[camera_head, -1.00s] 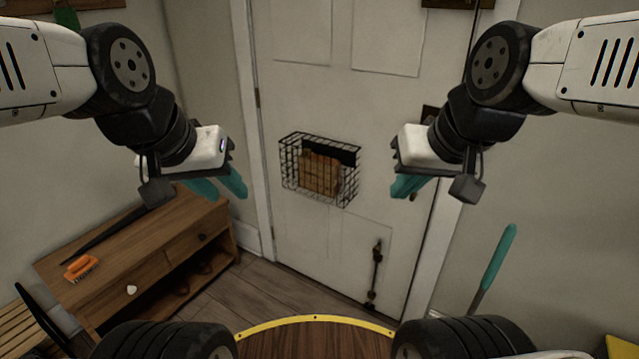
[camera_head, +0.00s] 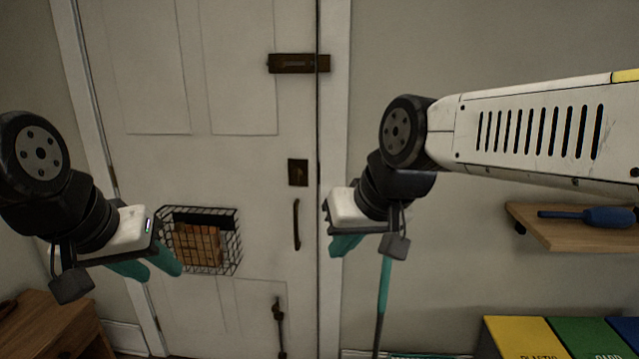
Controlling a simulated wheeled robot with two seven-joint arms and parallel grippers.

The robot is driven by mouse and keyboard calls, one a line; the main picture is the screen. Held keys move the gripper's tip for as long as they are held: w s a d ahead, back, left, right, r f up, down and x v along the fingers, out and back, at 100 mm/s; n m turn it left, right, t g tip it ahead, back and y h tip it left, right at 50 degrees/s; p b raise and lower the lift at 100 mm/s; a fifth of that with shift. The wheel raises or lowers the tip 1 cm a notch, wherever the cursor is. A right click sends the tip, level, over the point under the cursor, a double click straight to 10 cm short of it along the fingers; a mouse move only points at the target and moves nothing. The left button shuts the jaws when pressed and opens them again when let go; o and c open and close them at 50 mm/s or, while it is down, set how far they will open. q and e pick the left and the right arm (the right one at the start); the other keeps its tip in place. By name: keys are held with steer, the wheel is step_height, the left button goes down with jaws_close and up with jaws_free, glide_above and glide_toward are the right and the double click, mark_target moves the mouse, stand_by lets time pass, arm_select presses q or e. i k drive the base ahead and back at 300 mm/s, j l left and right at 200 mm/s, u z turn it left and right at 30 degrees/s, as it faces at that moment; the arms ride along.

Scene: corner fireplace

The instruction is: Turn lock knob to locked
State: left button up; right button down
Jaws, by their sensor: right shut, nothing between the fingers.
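A white door (camera_head: 160,160) stands ahead. A small dark lock plate (camera_head: 298,172) sits near its right edge; the knob on it is too small to make out clearly, and I cannot tell its setting. A dark pull handle (camera_head: 296,224) is below the plate. A dark bolt (camera_head: 298,63) is higher up at the door's edge. My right gripper (camera_head: 341,248) is shut and empty, to the right of the handle and lower than the lock plate in the picture, apparently touching nothing. My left gripper (camera_head: 162,272) is open and empty, in front of the door's lower left.
A wire basket (camera_head: 232,255) with a brown block hangs on the door. A low bolt (camera_head: 279,325) is below. A teal-handled pole (camera_head: 384,285) leans right of the door. A wooden shelf (camera_head: 560,232) and coloured bins (camera_head: 525,340) are at right, a wooden cabinet (camera_head: 50,325) at lower left.

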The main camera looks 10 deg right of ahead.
mark_target(298, 173)
steer(key=z, duration=0.3)
steer(key=j, duration=0.5)
steer(key=i+j, duration=0.1)
steer(key=j, duration=0.45)
steer(key=i+j+u, duration=0.1)
steer(key=j, duration=0.9)
steer(key=i+u, duration=0.05)
